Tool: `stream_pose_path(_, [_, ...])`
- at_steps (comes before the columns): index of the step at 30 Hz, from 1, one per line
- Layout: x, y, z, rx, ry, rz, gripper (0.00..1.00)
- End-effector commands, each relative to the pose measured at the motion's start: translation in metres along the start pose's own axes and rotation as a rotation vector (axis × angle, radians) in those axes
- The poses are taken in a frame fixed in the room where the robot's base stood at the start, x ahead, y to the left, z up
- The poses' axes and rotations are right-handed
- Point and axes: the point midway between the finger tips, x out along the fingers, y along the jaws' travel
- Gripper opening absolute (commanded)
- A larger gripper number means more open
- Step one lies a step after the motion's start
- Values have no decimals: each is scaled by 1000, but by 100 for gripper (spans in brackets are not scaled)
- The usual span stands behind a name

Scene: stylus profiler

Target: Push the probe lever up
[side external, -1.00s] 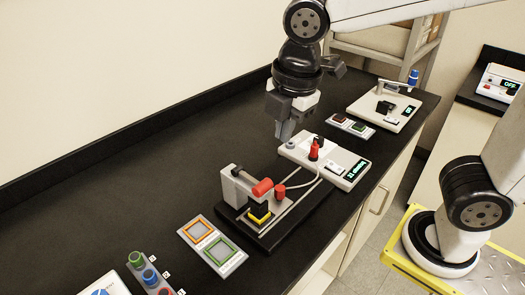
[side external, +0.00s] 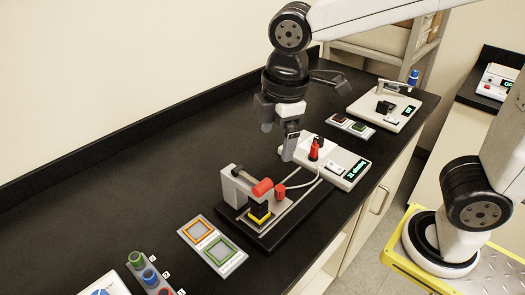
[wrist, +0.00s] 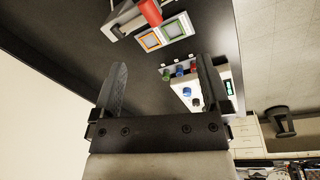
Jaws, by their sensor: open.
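The stylus profiler (side external: 232,187) is a grey post-and-arm unit on a black base with two rails. A red-ended lever (side external: 262,187) sticks out from its arm, over a black and yellow block (side external: 259,212); I take this for the probe lever. In the wrist view, the red end (wrist: 150,12) shows at the top edge, beyond the fingertips. My gripper (side external: 279,138) is open and empty, behind the profiler and above the bench, apart from the lever. Its two dark fingers (wrist: 162,72) are spread in the wrist view.
A white control box (side external: 340,168) with a red plug (side external: 314,149) and display stands close to my gripper. A pad with orange and green squares (side external: 212,246) lies in front. Another white device (side external: 385,106) stands farther back. The bench left of the profiler is clear.

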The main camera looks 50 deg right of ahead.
Motion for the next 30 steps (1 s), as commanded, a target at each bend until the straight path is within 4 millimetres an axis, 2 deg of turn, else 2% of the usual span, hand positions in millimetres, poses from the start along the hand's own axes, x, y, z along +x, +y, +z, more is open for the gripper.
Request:
stream_pose_path(18, [49, 22, -8, 929, -74, -64, 97])
stream_pose_path(24, [59, 25, -9, 1119, -96, -69, 97])
stream_pose_path(30, [62, 26, -9, 1177, -102, -70, 97])
